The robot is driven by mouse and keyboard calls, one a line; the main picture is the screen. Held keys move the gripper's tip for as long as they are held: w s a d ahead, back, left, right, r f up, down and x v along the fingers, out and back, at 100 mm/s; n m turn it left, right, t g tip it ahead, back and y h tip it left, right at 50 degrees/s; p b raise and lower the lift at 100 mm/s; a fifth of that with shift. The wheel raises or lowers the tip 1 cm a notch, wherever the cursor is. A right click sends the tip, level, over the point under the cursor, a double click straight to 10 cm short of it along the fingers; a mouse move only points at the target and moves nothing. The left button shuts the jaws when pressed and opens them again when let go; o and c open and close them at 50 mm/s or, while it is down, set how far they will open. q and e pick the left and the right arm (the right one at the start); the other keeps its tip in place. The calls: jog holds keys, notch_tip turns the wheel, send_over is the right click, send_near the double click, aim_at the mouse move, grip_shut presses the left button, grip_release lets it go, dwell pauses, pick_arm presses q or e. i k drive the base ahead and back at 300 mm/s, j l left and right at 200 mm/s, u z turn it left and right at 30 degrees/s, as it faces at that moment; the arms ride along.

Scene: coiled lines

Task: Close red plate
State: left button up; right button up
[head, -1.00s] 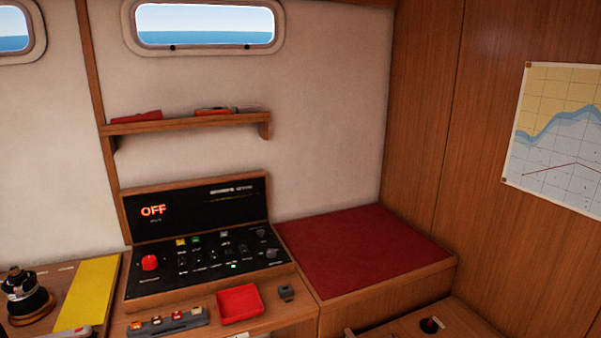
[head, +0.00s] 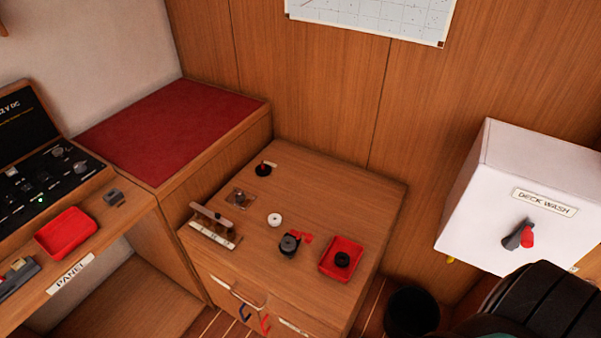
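I cannot tell for sure which item is the red plate. A small red piece (head: 304,238) sits beside a round black fitting (head: 289,244) on top of the wooden cabinet. A red square tray (head: 341,257) holding a black ring (head: 342,260) lies to its right. Another red tray (head: 67,233) lies empty on the panel desk at the left. A white box labelled DECK WASH (head: 520,200) carries a grey and red knob (head: 519,236) on its front. Neither of my grippers is in view.
The cabinet top (head: 345,200) also bears a white ring (head: 274,219), a small black-and-red lever (head: 263,169) and a row of fittings (head: 216,226). A black bin (head: 411,311) stands on the floor. A large dark rounded shape covers the bottom right corner.

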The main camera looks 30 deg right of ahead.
aim_at(309, 238)
jog(key=z, duration=0.95)
